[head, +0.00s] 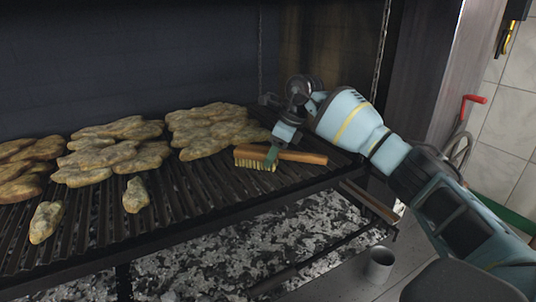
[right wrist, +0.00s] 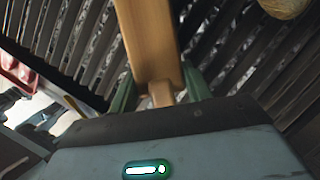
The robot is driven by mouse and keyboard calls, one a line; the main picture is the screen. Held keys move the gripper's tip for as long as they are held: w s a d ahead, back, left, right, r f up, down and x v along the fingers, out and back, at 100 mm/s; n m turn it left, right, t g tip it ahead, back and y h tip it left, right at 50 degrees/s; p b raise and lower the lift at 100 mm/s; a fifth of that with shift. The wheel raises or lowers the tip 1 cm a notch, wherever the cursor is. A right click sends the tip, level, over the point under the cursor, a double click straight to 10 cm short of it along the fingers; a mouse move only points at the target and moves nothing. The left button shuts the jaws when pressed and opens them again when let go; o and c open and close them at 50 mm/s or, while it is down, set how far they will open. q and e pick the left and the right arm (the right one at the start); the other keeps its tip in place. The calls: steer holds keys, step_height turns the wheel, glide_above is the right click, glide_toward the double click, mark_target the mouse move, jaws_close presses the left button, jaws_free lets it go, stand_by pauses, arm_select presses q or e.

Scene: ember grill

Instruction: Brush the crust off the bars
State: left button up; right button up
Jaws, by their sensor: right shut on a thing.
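My right gripper (head: 273,155) is shut on a wooden brush (head: 300,155) at the right part of the grill. The brush's pale bristles (head: 254,163) face down at or just above the bars; contact cannot be told. In the right wrist view the brush's wood (right wrist: 148,45) lies between the green fingers (right wrist: 158,92). The dark grill bars (head: 185,205) run across the grate. Lumpy brown-yellow crust lies in a right patch (head: 205,130), a middle patch (head: 110,152) and a left patch (head: 28,170). Two small pieces lie in front, one (head: 136,195) and another (head: 46,222). My left gripper is out of view.
Grey ash and coals (head: 250,245) lie beneath the grate. A metal cup (head: 380,264) stands at the lower right. Chains hang beside the dark back wall (head: 130,60). A red-handled crank (head: 473,100) is at the right. The bars right of the brush look clear.

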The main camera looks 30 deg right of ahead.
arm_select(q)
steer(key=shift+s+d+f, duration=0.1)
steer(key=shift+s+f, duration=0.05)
arm_select(e)
steer(key=shift+d, duration=0.85)
steer(key=shift+d, duration=0.1)
steer(key=shift+s+d+f+b, duration=0.15)
steer(key=shift+d+b, duration=0.15)
steer(key=shift+d, duration=1.1)
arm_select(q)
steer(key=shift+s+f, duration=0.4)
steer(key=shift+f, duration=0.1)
arm_select(e)
steer(key=shift+d, duration=0.25)
steer(key=shift+d, duration=0.1)
steer(key=shift+d, duration=0.15)
steer(key=shift+s+d+b, duration=0.1)
steer(key=shift+d+b, duration=0.25)
steer(key=shift+d, duration=1.2)
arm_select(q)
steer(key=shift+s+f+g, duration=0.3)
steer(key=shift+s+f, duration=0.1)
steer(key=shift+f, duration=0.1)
